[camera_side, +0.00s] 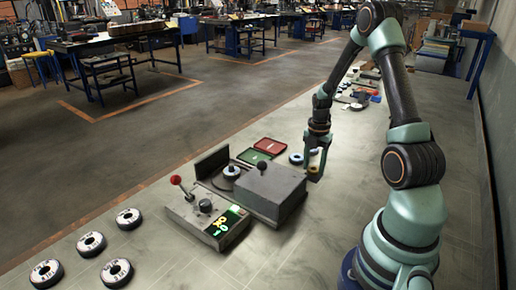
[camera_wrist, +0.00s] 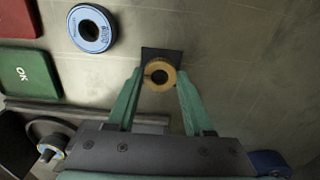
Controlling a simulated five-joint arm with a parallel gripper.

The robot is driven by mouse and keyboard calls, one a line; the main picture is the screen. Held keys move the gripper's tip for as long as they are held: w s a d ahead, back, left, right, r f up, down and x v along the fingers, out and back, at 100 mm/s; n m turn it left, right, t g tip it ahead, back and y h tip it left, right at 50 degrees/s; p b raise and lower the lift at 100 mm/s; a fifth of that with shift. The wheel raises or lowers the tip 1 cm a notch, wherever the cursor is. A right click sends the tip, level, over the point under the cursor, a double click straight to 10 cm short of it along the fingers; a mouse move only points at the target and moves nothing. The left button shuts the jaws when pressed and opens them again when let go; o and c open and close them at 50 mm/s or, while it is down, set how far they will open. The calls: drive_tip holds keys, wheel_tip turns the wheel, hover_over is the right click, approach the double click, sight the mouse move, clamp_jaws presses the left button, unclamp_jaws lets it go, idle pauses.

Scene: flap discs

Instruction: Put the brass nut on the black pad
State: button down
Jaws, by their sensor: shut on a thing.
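The brass nut (camera_wrist: 159,66) is a yellow ring with a dark hole, held between the two green fingertips of my gripper (camera_wrist: 159,78) in the wrist view. The black pad (camera_wrist: 162,52) is a small dark square behind and partly under the nut. The nut overlaps its lower part, hiding it. I cannot tell whether the nut touches the pad or is just above it. In the side view my gripper (camera_side: 316,174) points down close to the table, right of the grey machine block. The nut and pad are not clear there.
A blue-rimmed disc (camera_wrist: 92,28) lies up and left of the pad. A green tray (camera_wrist: 25,72) marked OK and a red tray (camera_wrist: 18,18) are further left. A grey block (camera_side: 270,188) with a knob stands near my gripper. Several flap discs (camera_side: 91,244) lie at front left.

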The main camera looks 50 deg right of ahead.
drive_tip(key=shift+f, duration=0.15)
drive_tip(key=shift+f, duration=0.35)
drive_tip(key=shift+f, duration=0.1)
drive_tip(key=shift+c, duration=1.1)
unclamp_jaws()
wheel_tip(320, 180, up, 7)
